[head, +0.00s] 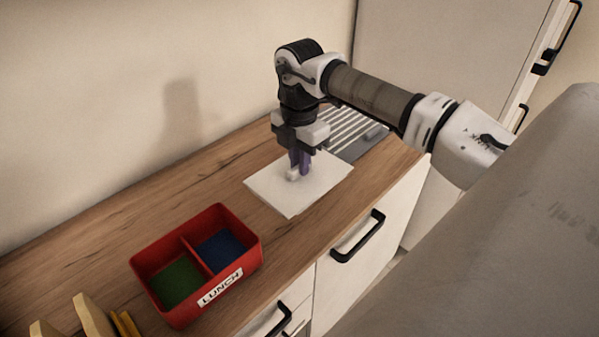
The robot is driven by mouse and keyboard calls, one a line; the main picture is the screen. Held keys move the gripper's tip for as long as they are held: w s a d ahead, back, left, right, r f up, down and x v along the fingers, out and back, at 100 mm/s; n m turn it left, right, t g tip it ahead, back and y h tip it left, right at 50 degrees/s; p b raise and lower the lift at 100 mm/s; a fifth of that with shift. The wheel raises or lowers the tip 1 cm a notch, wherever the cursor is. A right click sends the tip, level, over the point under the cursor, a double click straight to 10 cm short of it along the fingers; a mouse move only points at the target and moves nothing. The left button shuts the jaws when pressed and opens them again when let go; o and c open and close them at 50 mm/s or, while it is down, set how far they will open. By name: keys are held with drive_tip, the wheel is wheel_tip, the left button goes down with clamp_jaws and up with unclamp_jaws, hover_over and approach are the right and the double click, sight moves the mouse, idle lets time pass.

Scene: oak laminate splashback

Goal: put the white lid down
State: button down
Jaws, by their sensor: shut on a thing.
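The white lid (292,201) is a flat, pale, four-sided panel with a small white grip on top. It lies level at the counter, in front of the ribbed grey area. My gripper (299,171) points straight down over its middle, with its purple fingers shut on the lid's grip. The fingers hide part of the grip. I cannot tell whether the lid's underside touches the counter or is held just above it.
A red lunch box (219,283) stands open at the front left, with a green and a blue compartment. Tan upright pieces (94,315) stand at the bottom left. The wooden counter (110,230) is clear along the wall. A ribbed drainer (352,128) lies behind the lid.

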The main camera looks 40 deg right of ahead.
sight(300, 180)
drive_tip(key=shift+f+b, duration=1.35)
drive_tip(key=shift+f, duration=1.4)
drive_tip(key=shift+f, duration=0.25)
drive_tip(key=c, duration=1.4)
unclamp_jaws()
drive_tip(key=shift+r, duration=0.1)
drive_tip(key=shift+c, duration=0.2)
wheel_tip(300, 180, up, 12)
drive_tip(key=p, duration=0.6)
drive_tip(key=shift+r, duration=0.15)
